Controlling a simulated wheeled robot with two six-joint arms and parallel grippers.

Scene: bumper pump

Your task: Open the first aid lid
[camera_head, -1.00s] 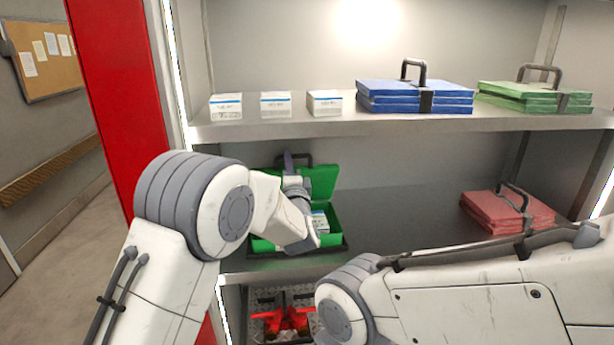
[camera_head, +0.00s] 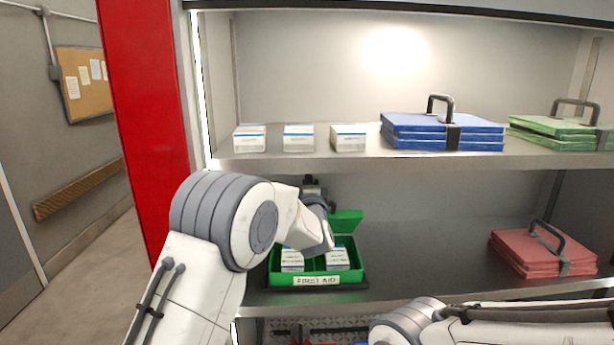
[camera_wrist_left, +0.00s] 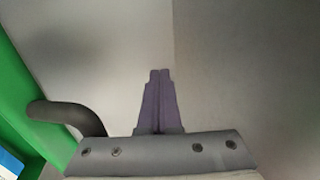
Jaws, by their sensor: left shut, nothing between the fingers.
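The green first aid case (camera_head: 344,279) sits on the middle shelf with its labelled front towards me. Its lid (camera_head: 346,221) stands raised at the back, partly hidden by my left arm. White boxes (camera_head: 338,258) show inside the case. My left gripper (camera_wrist_left: 160,72) has its purple fingers together with nothing between them. In the left wrist view the dark handle (camera_wrist_left: 66,114) and the green lid (camera_wrist_left: 22,110) are to the left of the fingers, apart from them. In the head view my left wrist is above the case. My right gripper is out of view.
The upper shelf (camera_head: 290,160) holds small white boxes (camera_head: 299,138), a blue case (camera_head: 440,133) and a light green case (camera_head: 560,130). A red case (camera_head: 540,252) lies at the right of the middle shelf. The shelf between the cases is clear.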

